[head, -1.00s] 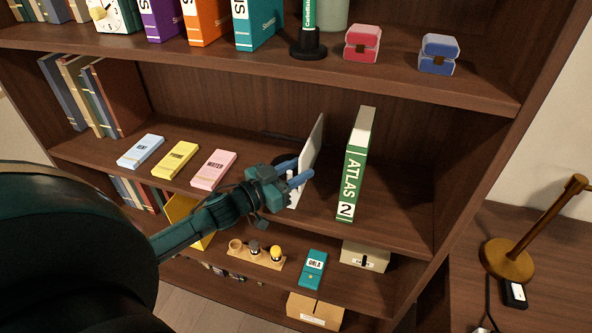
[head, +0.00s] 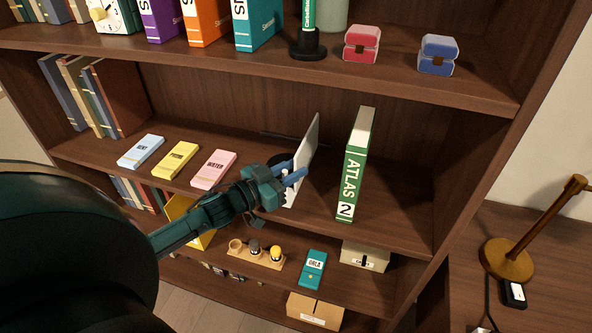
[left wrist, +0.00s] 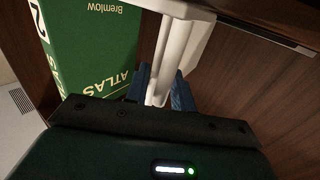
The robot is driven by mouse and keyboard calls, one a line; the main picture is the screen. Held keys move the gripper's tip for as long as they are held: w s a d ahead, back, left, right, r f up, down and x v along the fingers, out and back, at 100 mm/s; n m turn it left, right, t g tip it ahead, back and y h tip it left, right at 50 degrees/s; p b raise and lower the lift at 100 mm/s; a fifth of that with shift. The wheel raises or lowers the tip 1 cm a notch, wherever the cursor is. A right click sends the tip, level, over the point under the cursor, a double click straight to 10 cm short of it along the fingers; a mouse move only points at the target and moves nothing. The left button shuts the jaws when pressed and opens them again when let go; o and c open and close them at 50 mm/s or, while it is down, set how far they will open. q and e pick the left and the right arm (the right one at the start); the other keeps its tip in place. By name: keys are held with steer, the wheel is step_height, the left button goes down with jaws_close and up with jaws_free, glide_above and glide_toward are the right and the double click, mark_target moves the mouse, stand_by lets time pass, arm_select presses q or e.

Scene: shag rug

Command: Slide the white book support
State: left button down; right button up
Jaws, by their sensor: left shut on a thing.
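The white book support (head: 309,146) stands upright on the middle shelf, to the left of the green atlas marked 2 (head: 354,165), with a gap between them. My left gripper (head: 297,175) is shut on the front part of the support, low near the shelf. In the left wrist view the support (left wrist: 178,45) runs between the two blue fingers (left wrist: 160,92), with the atlas (left wrist: 92,48) beside it. The gripper hides part of the support's base in the head view. My right gripper is not in view.
Blue, yellow and pink boxes (head: 213,168) lie left of my gripper on the same shelf. Books (head: 90,95) stand at the shelf's left end. The shelf right of the atlas (head: 405,205) is bare. The upper shelf (head: 250,58) overhangs.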

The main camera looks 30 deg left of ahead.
arm_select(q)
steer(key=s+a, duration=0.1)
steer(key=a, duration=0.6)
steer(key=s+a+p, duration=0.1)
steer(key=a, duration=0.2)
steer(key=shift+s+a, duration=0.3)
steer(key=shift+a, duration=0.1)
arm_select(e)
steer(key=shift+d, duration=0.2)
arm_select(q)
steer(key=c, duration=1.5)
jaws_free()
steer(key=shift+o, duration=0.2)
steer(key=v, duration=1.3)
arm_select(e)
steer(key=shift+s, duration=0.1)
